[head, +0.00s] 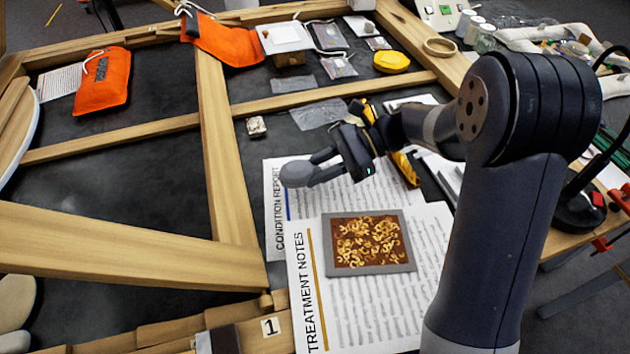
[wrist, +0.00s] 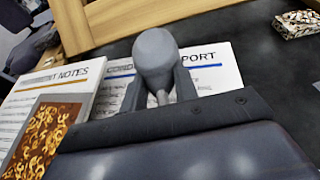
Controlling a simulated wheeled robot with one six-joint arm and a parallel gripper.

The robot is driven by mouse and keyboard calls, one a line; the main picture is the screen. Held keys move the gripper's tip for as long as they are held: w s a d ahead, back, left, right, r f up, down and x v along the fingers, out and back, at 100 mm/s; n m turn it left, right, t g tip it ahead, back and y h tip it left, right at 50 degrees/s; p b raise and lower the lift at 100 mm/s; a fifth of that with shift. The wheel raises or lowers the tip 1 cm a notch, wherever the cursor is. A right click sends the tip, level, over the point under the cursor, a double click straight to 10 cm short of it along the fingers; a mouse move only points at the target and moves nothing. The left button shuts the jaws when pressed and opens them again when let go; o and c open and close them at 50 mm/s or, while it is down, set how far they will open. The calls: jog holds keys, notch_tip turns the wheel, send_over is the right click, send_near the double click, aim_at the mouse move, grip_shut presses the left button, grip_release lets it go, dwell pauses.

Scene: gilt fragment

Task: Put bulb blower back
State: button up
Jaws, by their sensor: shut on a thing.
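The grey bulb blower (head: 296,174) is held at the end of my gripper (head: 318,166), above the condition report sheet (head: 275,215). In the wrist view the blower (wrist: 155,60) sits between the two fingers, its rounded bulb outward and its narrow nozzle toward the palm. My gripper (wrist: 158,92) is shut on it. The blower appears clear of the papers, though its exact height is hard to tell.
The gilt fragment (head: 367,243) in a grey frame lies on the treatment notes (head: 320,310) below my gripper. Wooden bars (head: 222,150) divide the dark table. A small patterned box (head: 256,127) stands left of my arm. Dark surface (head: 130,180) lies open at left.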

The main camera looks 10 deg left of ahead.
aim_at(307, 193)
notch_tip(307, 193, down, 4)
jog(key=shift+r, duration=0.15)
jog(key=shift+s+d+f+b, duration=0.1)
jog(key=shift+f+b, duration=0.1)
jog(key=shift+f, duration=0.15)
jog(key=shift+s+d+f+b, duration=0.1)
jog(key=shift+f+b, duration=0.05)
jog(key=shift+f, duration=0.2)
jog(key=o, duration=1.1)
jog(key=shift+f, duration=0.1)
jog(key=shift+c, duration=0.2)
jog(key=w+d+r+p, duration=0.2)
jog(key=d, duration=0.1)
jog(key=w+d+r+p, duration=0.1)
jog(key=d+r+p, duration=0.1)
jog(key=shift+w+r, duration=0.1)
jog(key=shift+w, duration=0.15)
jog(key=shift+w+d+r, duration=0.1)
jog(key=shift+w+d, duration=0.15)
jog(key=shift+d, duration=0.1)
